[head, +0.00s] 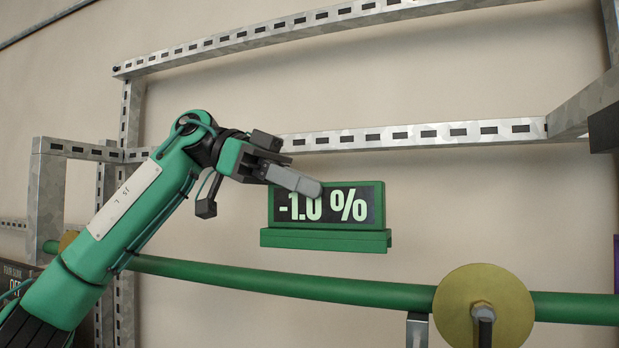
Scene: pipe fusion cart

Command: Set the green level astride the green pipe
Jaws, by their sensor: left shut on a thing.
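The green level (326,241) has a dark face reading "-1.0 %" and a wider green base. My left gripper (298,183) is shut on the level at its upper left part and holds it in the air. The green pipe (270,281) runs across the lower part of the head view, sloping slightly down to the right. The level shows above the pipe with a visible gap between its base and the pipe in the picture. How far the level is in front of or behind the pipe I cannot tell. My right gripper is not in view.
A brass-coloured disc (505,288) sits around the pipe at the right, with a dark bolt in front. A grey bracket (417,330) is below the pipe. Slotted metal rails (420,133) frame the back wall. A dark display box (14,275) stands at the lower left.

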